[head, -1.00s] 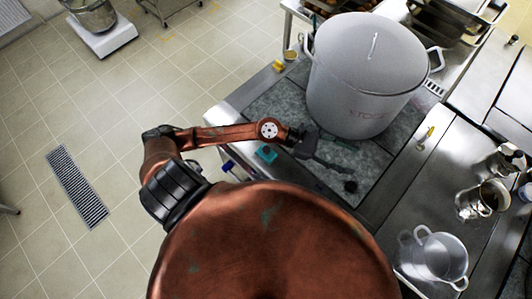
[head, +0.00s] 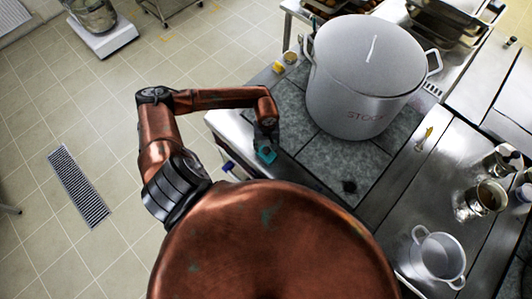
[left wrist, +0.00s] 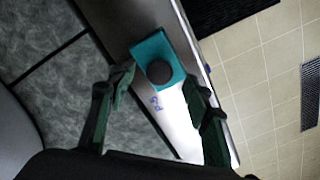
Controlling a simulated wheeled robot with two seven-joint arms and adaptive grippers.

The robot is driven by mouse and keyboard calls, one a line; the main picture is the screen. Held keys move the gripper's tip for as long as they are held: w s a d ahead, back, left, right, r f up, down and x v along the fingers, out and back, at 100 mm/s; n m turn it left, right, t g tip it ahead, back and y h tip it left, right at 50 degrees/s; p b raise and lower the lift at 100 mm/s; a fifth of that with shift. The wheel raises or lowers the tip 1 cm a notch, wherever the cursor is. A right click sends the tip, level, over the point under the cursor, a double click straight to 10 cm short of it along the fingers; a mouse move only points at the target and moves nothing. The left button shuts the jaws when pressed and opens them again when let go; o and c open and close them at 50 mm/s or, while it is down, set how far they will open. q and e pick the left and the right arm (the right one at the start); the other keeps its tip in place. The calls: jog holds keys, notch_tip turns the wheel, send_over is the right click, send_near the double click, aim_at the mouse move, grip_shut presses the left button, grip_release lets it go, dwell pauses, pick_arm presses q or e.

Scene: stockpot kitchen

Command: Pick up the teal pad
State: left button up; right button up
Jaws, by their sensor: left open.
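The teal pad (head: 266,155) lies near the left edge of the counter, partly hidden by my left gripper in the head view. In the left wrist view the teal pad (left wrist: 150,49) is a small block with a dark round knob on top. My left gripper (left wrist: 160,80) is open, its fingers on either side of the pad in that view. In the head view the left gripper (head: 267,143) points down over the pad; I cannot tell whether it touches it. My right gripper is not in view.
A large lidded stockpot (head: 362,85) stands on the grey stone counter (head: 310,150). A dark knob-like thing (head: 349,186) lies nearer me. A yellow item (head: 278,67) sits by the far left edge. A small pot (head: 438,254) stands at right.

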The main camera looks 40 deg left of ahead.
aim_at(267, 150)
pick_arm(q)
jog(key=shift+w+f+p, duration=0.1)
jog(key=shift+f+p, duration=0.4)
jog(key=shift+f, duration=1.4)
jog(key=shift+c, duration=0.5)
grip_shut()
